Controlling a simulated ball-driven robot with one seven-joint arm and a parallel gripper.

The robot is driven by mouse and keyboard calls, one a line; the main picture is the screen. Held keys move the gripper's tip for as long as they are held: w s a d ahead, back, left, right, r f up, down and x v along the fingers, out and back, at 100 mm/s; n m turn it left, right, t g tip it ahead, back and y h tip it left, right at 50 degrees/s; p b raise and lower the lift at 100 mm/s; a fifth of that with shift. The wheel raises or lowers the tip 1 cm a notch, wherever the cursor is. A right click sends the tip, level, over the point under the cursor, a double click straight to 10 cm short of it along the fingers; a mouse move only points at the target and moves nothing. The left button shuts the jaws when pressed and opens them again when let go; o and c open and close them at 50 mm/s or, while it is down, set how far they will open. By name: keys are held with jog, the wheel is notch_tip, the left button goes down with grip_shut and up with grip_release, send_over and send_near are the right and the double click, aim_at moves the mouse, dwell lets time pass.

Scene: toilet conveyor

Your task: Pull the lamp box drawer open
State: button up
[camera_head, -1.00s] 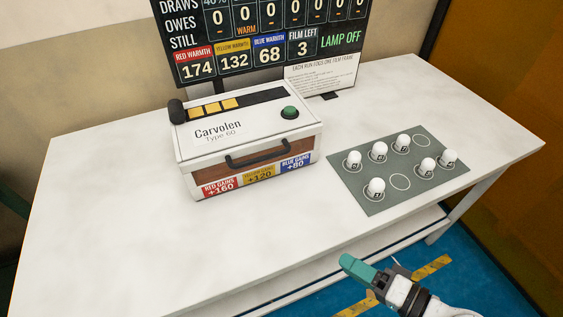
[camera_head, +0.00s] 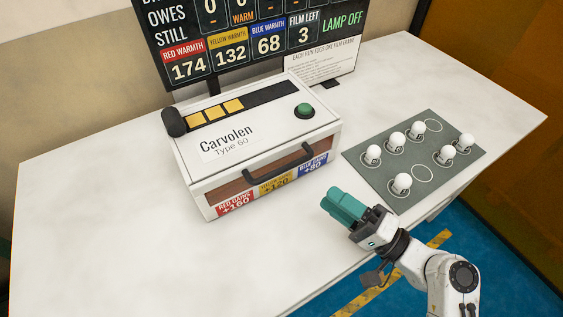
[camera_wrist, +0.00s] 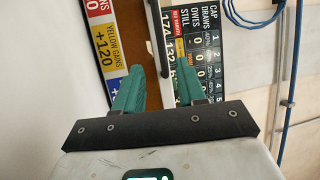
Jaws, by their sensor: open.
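The lamp box (camera_head: 255,138), white and labelled Carvolen Type 60, stands on the table. Its brown drawer front (camera_head: 232,190) carries a dark bar handle (camera_head: 280,166) and appears closed. Red, yellow and blue gains labels run along the lower front edge. My gripper (camera_head: 340,201), with teal fingers, is in front of the box's right front, apart from the handle. In the wrist view my gripper (camera_wrist: 156,88) is open and empty, its fingers pointing toward the brown drawer front (camera_wrist: 133,35) and a grey bar, likely the handle (camera_wrist: 157,35).
A grey mat (camera_head: 440,125) with several white bulbs lies to the right of the box. A scoreboard (camera_head: 240,40) reading LAMP OFF stands behind, with a white notice card (camera_head: 320,65). The table (camera_head: 100,220) is clear at the left and front.

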jog(key=p, duration=0.3)
send_near(263, 154)
jog(key=w+a, duration=0.1)
jog(key=w, duration=0.1)
jog(key=shift+w+a, duration=0.35)
jog(key=shift+a, duration=0.05)
jog(key=shift+c, duration=0.3)
grip_shut()
